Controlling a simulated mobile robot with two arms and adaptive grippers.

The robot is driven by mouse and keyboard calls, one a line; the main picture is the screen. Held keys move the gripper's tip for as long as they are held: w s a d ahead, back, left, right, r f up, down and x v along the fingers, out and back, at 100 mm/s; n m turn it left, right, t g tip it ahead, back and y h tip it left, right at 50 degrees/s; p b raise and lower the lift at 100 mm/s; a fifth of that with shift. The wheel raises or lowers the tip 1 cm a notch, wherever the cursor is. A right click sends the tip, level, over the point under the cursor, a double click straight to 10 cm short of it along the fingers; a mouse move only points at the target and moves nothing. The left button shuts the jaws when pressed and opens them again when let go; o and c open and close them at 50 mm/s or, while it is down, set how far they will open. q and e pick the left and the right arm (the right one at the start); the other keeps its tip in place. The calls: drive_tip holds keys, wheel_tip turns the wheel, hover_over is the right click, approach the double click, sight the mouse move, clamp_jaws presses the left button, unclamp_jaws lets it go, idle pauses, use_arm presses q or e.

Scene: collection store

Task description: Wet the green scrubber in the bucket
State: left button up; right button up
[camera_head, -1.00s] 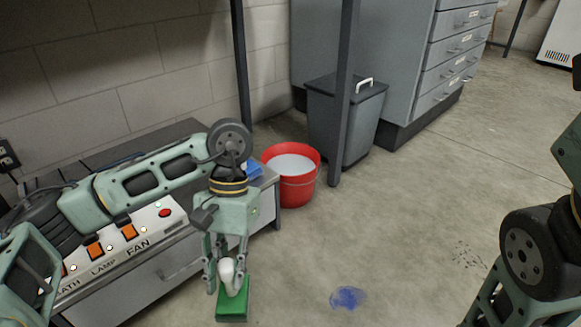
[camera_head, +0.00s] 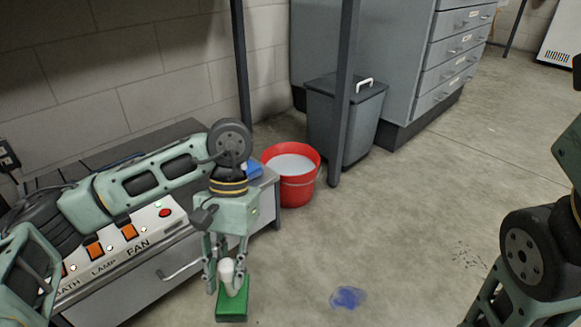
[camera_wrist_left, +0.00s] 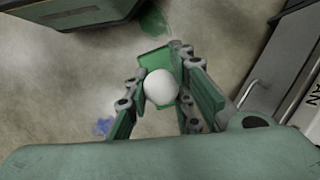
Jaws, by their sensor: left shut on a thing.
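The green scrubber (camera_head: 232,305) has a green block and a white knob handle. My left gripper (camera_head: 226,278) is shut on the white handle, with the green block hanging below the fingers. In the left wrist view the scrubber's white knob (camera_wrist_left: 160,87) sits between the two fingers (camera_wrist_left: 161,100). The red bucket (camera_head: 298,190) stands on the floor behind and to the right of the gripper, apart from it, and holds whitish liquid (camera_head: 291,165). My right arm shows at the right edge; its fingertips are out of frame.
A low bench with a switch panel (camera_head: 140,233) and a drawer front stands at the left. A blue thing (camera_head: 253,170) lies by its far end. A grey bin (camera_head: 345,118) and dark post (camera_head: 343,95) stand beyond the bucket. A blue stain (camera_head: 348,298) marks otherwise open floor.

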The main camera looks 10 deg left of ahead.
sight(225, 267)
use_arm(q)
wheel_tip(225, 267, up, 4)
drive_tip(key=p, duration=0.3)
drive_tip(key=shift+r, duration=0.1)
idle(0.3)
